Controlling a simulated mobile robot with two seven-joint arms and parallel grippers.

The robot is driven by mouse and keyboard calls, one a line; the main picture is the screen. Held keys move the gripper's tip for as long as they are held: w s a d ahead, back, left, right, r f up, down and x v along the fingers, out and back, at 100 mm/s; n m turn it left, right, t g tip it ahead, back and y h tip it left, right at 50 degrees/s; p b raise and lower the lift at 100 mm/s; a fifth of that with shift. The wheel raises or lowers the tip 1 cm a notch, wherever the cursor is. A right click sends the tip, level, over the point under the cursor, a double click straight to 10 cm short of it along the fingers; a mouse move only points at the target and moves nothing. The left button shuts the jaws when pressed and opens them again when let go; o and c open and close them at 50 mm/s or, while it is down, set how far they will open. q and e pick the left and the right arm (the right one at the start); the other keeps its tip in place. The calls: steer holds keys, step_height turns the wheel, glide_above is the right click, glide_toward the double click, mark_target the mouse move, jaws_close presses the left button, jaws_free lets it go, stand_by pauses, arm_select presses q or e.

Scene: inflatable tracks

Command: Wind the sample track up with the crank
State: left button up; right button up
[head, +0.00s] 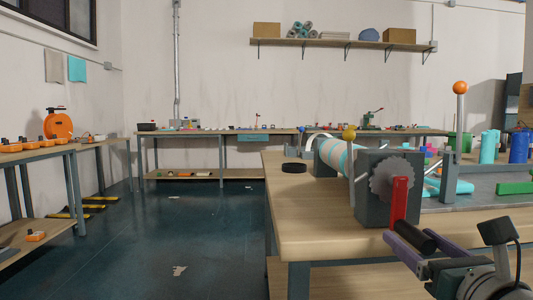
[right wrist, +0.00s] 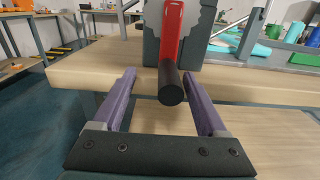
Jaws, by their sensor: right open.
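The crank has a red arm (head: 400,198) on a toothed grey wheel (head: 393,181), mounted on a dark grey block (head: 375,218) at the table's front edge. Its black handle (head: 417,238) points toward me; in the right wrist view the handle (right wrist: 170,85) hangs below the red arm (right wrist: 171,30). My right gripper (head: 394,231) is open, its purple fingers on either side of the handle in the wrist view (right wrist: 159,75), with gaps showing. The teal and white striped track (head: 335,154) lies rolled behind the block, partly hidden. My left gripper is out of view.
The wooden table (head: 305,218) fills the right, with a black disc (head: 294,167) on it. A lever with an orange ball (head: 460,88) and one with a yellow ball (head: 349,133) stand near the crank. The floor at left is open.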

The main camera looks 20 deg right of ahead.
steer(key=shift+v, duration=2.8)
